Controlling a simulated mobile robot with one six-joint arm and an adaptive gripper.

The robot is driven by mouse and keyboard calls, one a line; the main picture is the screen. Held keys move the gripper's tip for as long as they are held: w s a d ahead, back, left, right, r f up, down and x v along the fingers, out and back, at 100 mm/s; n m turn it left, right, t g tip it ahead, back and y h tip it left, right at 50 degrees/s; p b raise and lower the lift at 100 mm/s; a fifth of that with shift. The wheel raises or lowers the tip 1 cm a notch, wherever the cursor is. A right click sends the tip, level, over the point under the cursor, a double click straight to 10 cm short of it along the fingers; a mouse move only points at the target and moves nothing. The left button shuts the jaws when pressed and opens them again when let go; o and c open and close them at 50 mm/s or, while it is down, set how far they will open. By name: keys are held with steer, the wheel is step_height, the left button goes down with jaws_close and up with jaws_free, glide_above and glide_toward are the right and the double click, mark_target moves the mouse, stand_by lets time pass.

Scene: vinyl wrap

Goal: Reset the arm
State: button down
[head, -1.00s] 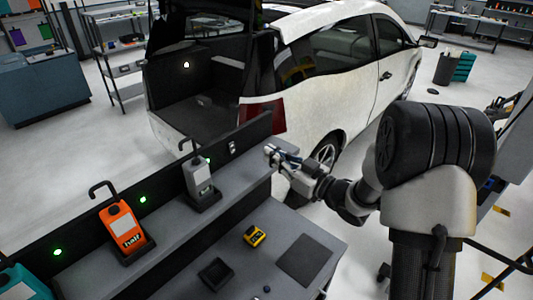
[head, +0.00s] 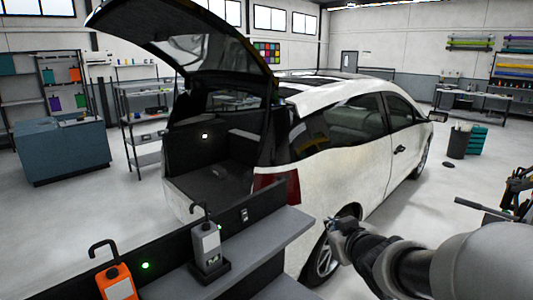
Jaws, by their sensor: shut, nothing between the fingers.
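My gripper (head: 336,230) is in the head view, at the end of my arm, which reaches in from the lower right. It is small and dark here, and its fingers look closed with nothing in them. It appears in front of the white car's rear wheel, to the right of the grey bench's end (head: 285,232). It looks apart from the bench and the car, though the exact distance is hard to tell.
A white car (head: 345,160) with a raised tailgate stands behind the bench. A shelf rack (head: 145,125) and blue-grey cabinet (head: 65,150) are at left. Open floor lies right of the car.

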steer(key=s+a+f+m+g+b, duration=0.1)
steer(key=s+f+g, duration=0.3)
steer(key=s, duration=1.2)
steer(key=s+a+f+m+g+h+b, duration=0.1)
steer(key=s+f+g+b, duration=0.3)
steer(key=s, duration=1.2)
step_height(320, 180, down, 2)
steer(key=shift+s+f+m+g, duration=0.2)
steer(key=shift+s+m+g, duration=0.1)
steer(key=shift+m, duration=0.6)
